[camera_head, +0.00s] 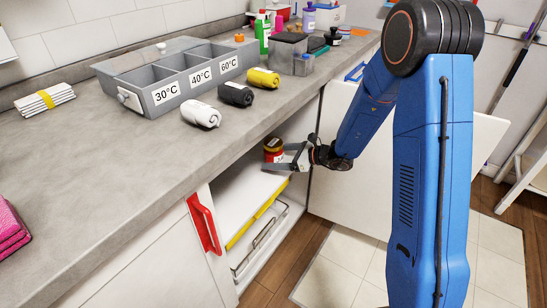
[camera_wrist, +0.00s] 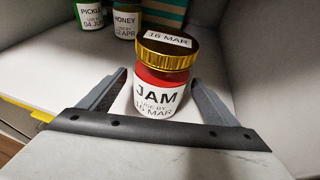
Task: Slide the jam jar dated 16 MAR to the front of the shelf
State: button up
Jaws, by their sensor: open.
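The jam jar (camera_wrist: 160,75) has a gold lid marked 16 MAR, red contents and a white label reading JAM, use by 16 MAR. It stands upright on the white shelf (camera_wrist: 245,35). My gripper (camera_wrist: 158,88) is open, with one finger on each side of the jar; it cannot be told whether either finger touches it. In the head view the jar (camera_head: 273,150) is inside the cupboard under the counter, and my gripper (camera_head: 284,155) reaches in from the right. The lower part of the jar's far side is hidden.
Pickle (camera_wrist: 89,14) and honey (camera_wrist: 126,18) jars and a green striped item (camera_wrist: 172,12) stand behind the jam jar. An open white cupboard door (camera_head: 365,190) is at the right. The grey counter (camera_head: 110,165) overhangs the shelf. The shelf's front is bare.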

jog(key=v, duration=1.6)
jog(key=shift+r, duration=0.1)
jog(key=s+a+r+n+g+h, duration=0.1)
jog(key=s+r+n+g, duration=0.1)
jog(key=s+r+n, duration=0.3)
jog(key=s+n+g+h, duration=0.1)
jog(key=s+n, duration=0.2)
jog(key=s, duration=0.4)
jog(key=s+a+r+n+g+h, duration=0.1)
jog(key=s+r+n+g, duration=0.1)
jog(key=s+r+n, duration=0.3)
jog(key=s+d+r+n+t+h, duration=0.3)
jog(key=s+d+n+h, duration=0.6)
jog(key=s, duration=0.7)
jog(key=d+n, duration=0.1)
jog(key=d, duration=0.2)
jog(key=shift+s+d+r, duration=0.2)
jog(key=shift+s+d, duration=0.15)
jog(key=shift+d, duration=0.05)
jog(key=o, duration=0.4)
jog(key=shift+s+d+r+t+h, duration=0.1)
jog(key=shift+d+t+h, duration=0.05)
jog(key=shift+t+h, duration=0.15)
jog(key=shift+c, duration=0.4)
